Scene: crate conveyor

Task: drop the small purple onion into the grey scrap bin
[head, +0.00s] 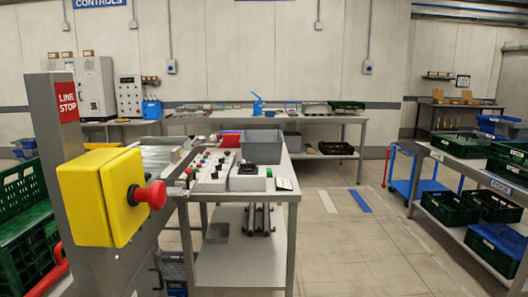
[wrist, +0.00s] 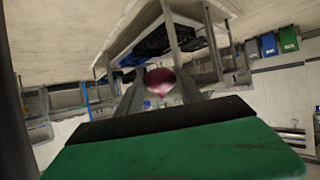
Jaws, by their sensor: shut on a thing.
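In the wrist view, the purple onion (wrist: 160,80) is small and round, dark purple with a paler lower part. My gripper (wrist: 160,88) is shut on it, with a grey finger on each side. The onion is in the air, apart from any surface that I can see. In the head view neither my gripper nor the onion shows. A grey bin (head: 262,146) stands on the near metal table in the head view; I cannot tell whether it is the scrap bin.
A yellow box with a red stop button (head: 101,197) stands close at the left on a grey post. The near table (head: 243,262) carries control panels. Racks with green crates (head: 447,208) and a blue cart (head: 409,188) are at the right.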

